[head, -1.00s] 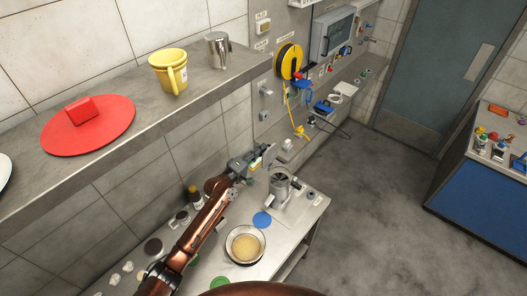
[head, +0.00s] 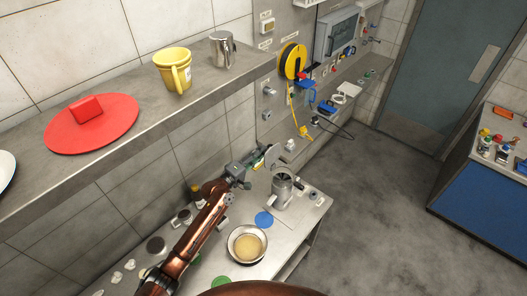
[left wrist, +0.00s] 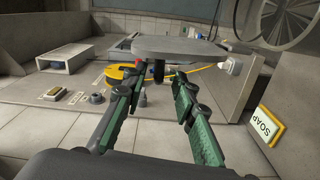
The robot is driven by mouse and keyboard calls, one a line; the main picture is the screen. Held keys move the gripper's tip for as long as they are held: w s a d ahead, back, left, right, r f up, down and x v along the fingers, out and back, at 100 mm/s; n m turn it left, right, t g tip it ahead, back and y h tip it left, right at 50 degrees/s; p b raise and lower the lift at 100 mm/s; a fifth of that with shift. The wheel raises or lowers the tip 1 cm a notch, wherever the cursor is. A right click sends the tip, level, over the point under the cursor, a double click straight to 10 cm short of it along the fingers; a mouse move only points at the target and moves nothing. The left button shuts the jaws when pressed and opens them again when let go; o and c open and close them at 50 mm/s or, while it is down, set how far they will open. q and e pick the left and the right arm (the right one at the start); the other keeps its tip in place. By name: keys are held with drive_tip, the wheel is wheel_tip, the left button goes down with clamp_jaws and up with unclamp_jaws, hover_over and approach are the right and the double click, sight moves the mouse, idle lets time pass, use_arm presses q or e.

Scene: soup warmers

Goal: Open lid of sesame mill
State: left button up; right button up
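The sesame mill (head: 282,192) is a grey metal cylinder at the far end of the lower counter, its round mouth uncovered. Its grey disc lid (head: 272,155) stands tilted up behind the mouth. In the left wrist view the lid (left wrist: 180,48) shows nearly edge-on, with a dark knob (left wrist: 158,71) pointing toward the gripper. My left gripper (head: 256,160) is beside the lid. In the left wrist view its green-padded fingers (left wrist: 158,85) are apart on either side of the knob, with visible gaps. My right gripper is not in view.
A bowl (head: 247,243) of pale food, a blue disc (head: 264,219) and a green disc (head: 221,283) lie on the counter (head: 285,241). An upper shelf (head: 135,133) holds a yellow cup (head: 174,72). A soap label (left wrist: 268,126) is right of the fingers.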

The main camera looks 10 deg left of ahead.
use_arm(q)
drive_tip(key=v, duration=0.9)
drive_tip(key=shift+s, duration=0.15)
